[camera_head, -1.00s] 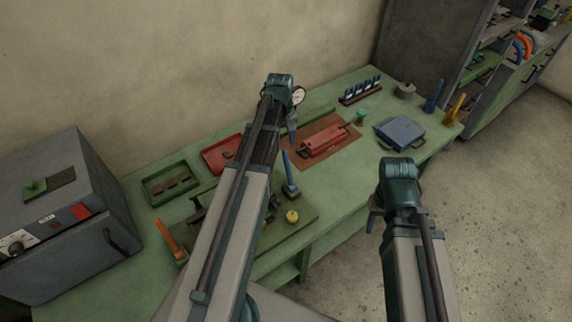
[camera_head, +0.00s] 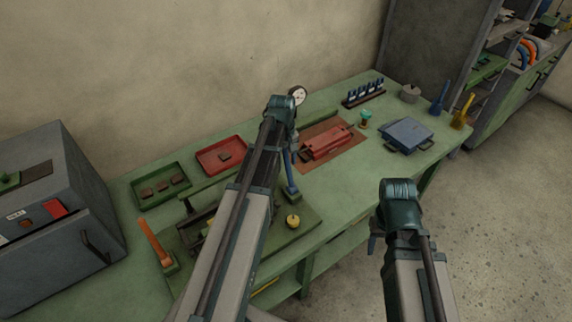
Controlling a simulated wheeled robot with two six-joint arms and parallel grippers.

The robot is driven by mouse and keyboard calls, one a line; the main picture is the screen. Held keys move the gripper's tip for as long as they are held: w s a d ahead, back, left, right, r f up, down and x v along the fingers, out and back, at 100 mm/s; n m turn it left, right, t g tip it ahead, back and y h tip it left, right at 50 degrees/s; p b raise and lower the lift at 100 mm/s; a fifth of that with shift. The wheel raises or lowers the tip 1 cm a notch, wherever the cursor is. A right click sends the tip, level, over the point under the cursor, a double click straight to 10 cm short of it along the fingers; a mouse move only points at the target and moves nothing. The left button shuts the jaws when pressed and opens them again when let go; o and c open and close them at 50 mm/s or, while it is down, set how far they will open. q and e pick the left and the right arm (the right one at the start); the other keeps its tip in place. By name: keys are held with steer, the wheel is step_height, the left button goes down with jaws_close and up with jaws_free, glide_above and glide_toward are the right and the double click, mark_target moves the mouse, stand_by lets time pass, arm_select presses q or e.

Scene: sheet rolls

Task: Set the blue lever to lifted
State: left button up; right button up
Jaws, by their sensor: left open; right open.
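A blue lever (camera_head: 291,178) stands nearly upright at the right side of the sheet-roll machine's green base (camera_head: 307,222). A second blue lever-like handle (camera_head: 440,97) stands at the table's far right end. My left gripper (camera_head: 293,138) is just above the top of the machine's blue lever in the picture; its fingers are mostly hidden by my wrist, and I cannot tell whether it touches the lever. My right gripper (camera_head: 373,244) is open in front of the table, away from both. My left arm covers much of the rolls.
An orange lever (camera_head: 155,243) leans at the machine's left end, and a yellow knob (camera_head: 293,222) sits near its blue lever. Green (camera_head: 140,197) and red (camera_head: 207,168) trays lie behind. A red toolbox (camera_head: 327,142) and blue case (camera_head: 405,136) stand right. A grey oven (camera_head: 50,240) fills the left.

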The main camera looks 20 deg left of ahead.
arm_select(q)
jaws_close()
stand_by(1.4)
